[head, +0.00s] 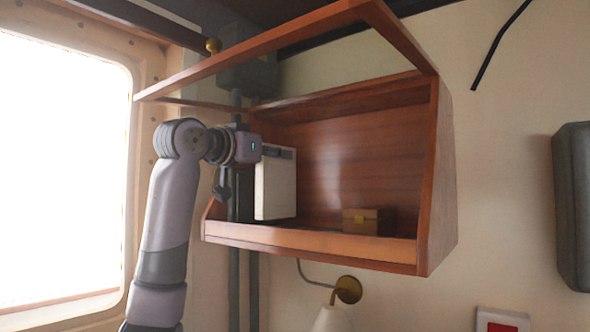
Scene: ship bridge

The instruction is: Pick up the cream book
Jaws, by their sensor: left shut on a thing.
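The cream book (276,186) stands upright at the left end of the wooden wall cabinet (310,241), with its pale cover facing the room. My left gripper (250,158) comes in from the left and is shut on the cream book near its upper left edge. The book's far side and the fingertips are mostly hidden. I cannot tell whether the book's bottom touches the shelf, because the front lip is close in front of it. My right gripper is not in view.
A small wooden box (368,220) with a yellow clasp sits on the shelf to the right. The cabinet's raised frame (250,57) juts out above. A wall lamp (332,318) is below, and a bright window (60,170) is at the left.

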